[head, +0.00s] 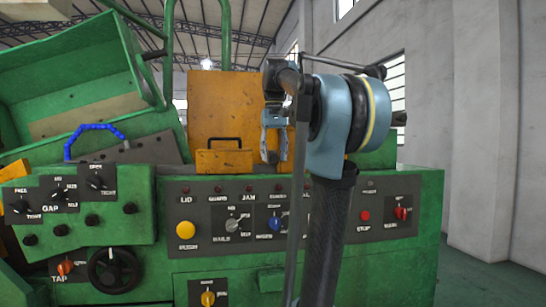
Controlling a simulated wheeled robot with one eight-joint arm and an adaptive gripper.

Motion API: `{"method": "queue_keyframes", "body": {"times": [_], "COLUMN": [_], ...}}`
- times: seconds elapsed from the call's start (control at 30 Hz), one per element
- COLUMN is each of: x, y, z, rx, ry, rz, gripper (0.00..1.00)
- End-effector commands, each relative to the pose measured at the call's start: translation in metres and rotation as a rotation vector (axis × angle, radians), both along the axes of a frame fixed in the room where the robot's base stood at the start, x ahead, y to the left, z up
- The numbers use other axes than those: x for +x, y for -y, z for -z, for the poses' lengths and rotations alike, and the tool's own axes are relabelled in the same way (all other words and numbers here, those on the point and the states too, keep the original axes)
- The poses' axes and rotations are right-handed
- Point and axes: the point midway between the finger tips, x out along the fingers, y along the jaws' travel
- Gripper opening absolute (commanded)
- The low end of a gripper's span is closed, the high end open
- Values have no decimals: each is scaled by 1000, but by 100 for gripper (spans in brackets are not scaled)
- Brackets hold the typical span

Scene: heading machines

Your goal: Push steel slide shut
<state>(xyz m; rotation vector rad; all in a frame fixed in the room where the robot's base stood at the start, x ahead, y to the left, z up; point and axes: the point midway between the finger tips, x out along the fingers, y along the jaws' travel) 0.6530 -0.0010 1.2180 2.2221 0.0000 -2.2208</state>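My gripper (274,152) hangs pointing down in front of the orange panel and above the green control front. Its two pale fingers look apart, and I see nothing between them. A dark grey metal plate (150,149) lies on the green machine at the left, with a blue bent handle (94,128) rising beside it. This plate may be the steel slide, but I cannot tell for sure. My gripper is well to the right of the plate and apart from it.
An orange block with a black handle (224,161) sits before a tall orange panel (220,105). A raised green hopper (75,75) stands at the upper left. Knobs and a black handwheel (113,270) stick out of the front. My arm hides part of the control panel.

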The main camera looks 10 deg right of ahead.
Motion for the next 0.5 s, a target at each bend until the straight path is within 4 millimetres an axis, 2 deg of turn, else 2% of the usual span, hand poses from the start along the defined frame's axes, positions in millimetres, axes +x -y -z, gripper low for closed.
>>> {"method": "queue_keyframes", "body": {"times": [0.17,0.27,0.5], "x": [0,0,0], "y": [0,0,0], "z": [-3,-12,-53], "rx": [0,0,0], "ry": [-1,-1,-1], "rz": [0,0,0], "gripper": [45,45,45]}}
